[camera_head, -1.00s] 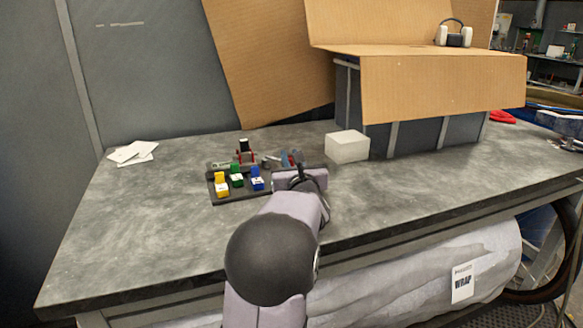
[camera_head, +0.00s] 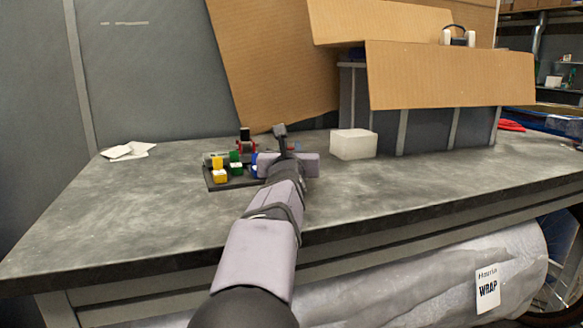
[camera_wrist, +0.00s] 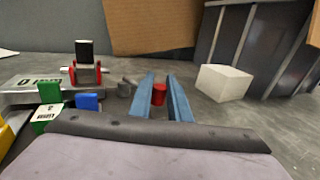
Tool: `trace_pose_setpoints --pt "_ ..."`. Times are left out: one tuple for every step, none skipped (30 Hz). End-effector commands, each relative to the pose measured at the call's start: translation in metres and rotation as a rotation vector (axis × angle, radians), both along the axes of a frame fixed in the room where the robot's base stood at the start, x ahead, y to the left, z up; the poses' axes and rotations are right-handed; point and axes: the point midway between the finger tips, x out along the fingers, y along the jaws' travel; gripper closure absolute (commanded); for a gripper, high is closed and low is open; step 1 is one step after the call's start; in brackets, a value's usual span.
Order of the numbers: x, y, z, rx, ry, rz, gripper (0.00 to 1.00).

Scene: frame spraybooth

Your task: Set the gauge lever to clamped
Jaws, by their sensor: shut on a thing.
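My gripper (camera_wrist: 160,88) has its two blue fingers on either side of a small red knob (camera_wrist: 159,94), and it is shut on it. A short grey rod (camera_wrist: 126,86) lies just left of the fingers and seems to lead toward the knob; the join is hidden by the left finger. To its left stands a fixture with a black upright top (camera_wrist: 85,48) and red side parts; it also shows in the head view (camera_head: 245,134). In the head view my own wrist hides the fingers and the knob. I cannot read the lever's setting.
Left of my gripper are green (camera_wrist: 50,94), blue (camera_wrist: 88,102) and yellow (camera_head: 220,176) blocks on a dark base (camera_head: 213,186). A white box (camera_head: 353,144) stands to the right. White cards (camera_head: 128,150) lie far left. The bench's front left is clear.

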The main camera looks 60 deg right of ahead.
Motion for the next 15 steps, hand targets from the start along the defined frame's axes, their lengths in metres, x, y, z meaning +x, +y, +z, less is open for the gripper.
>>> trace_pose_setpoints --pt "-0.0003 0.0027 -0.0016 -0.009 -0.004 -0.004 1.00" --pt "-0.0001 0.0037 -0.0010 -0.009 -0.004 -0.006 1.00" --pt "0.0000 0.0048 -0.0005 -0.007 -0.006 -0.009 1.00" --pt "0.0003 0.0057 -0.0004 -0.006 -0.006 -0.010 1.00" --pt "0.0005 0.0065 -0.0004 -0.005 -0.007 -0.012 1.00" --pt "0.0007 0.0073 -0.0001 -0.003 -0.008 -0.014 1.00" --pt "0.0008 0.0080 0.0004 -0.003 -0.009 -0.015 1.00" --pt "0.0010 0.0086 0.0006 -0.002 -0.009 -0.016 1.00" --pt "0.0011 0.0091 0.0005 0.000 -0.009 -0.017 1.00" --pt "0.0010 0.0095 0.0006 0.001 -0.008 -0.018 1.00" --pt "0.0010 0.0099 0.0007 0.002 -0.008 -0.018 1.00" --pt "0.0010 0.0102 0.0011 0.003 -0.009 -0.019 1.00" --pt "0.0011 0.0103 0.0013 0.003 -0.009 -0.019 1.00" --pt "0.0011 0.0106 0.0016 0.003 -0.009 -0.019 1.00" --pt "0.0012 0.0107 0.0018 0.004 -0.008 -0.020 1.00"
